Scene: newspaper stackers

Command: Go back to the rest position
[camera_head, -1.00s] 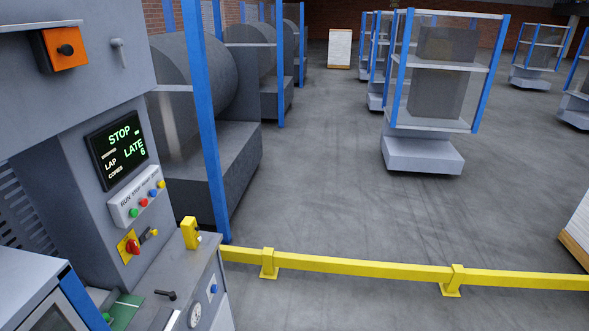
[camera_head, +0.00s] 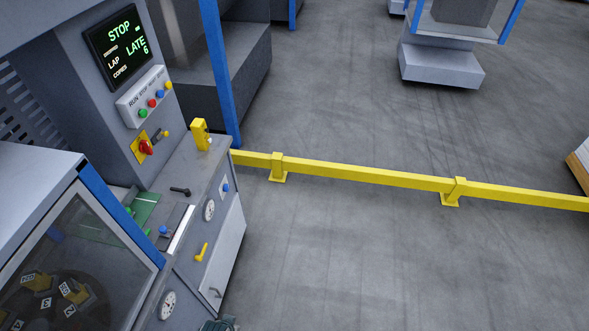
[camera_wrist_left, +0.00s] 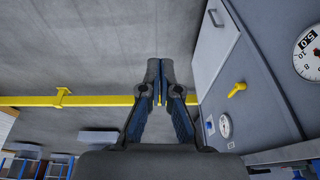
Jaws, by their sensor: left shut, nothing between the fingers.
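My left gripper (camera_wrist_left: 160,75) shows in the left wrist view, with its two dark fingers together and nothing between them. It is over bare grey floor, beside the grey machine cabinet and apart from it. A small dark part shows at the bottom edge of the head view; I cannot tell what it is. My right gripper is in neither view.
The grey machine (camera_head: 185,165) stands at left, with a STOP screen (camera_head: 118,45), buttons and a yellow handle (camera_head: 202,251). A low yellow rail (camera_head: 360,177) crosses the floor. The floor (camera_head: 400,270) before it is clear.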

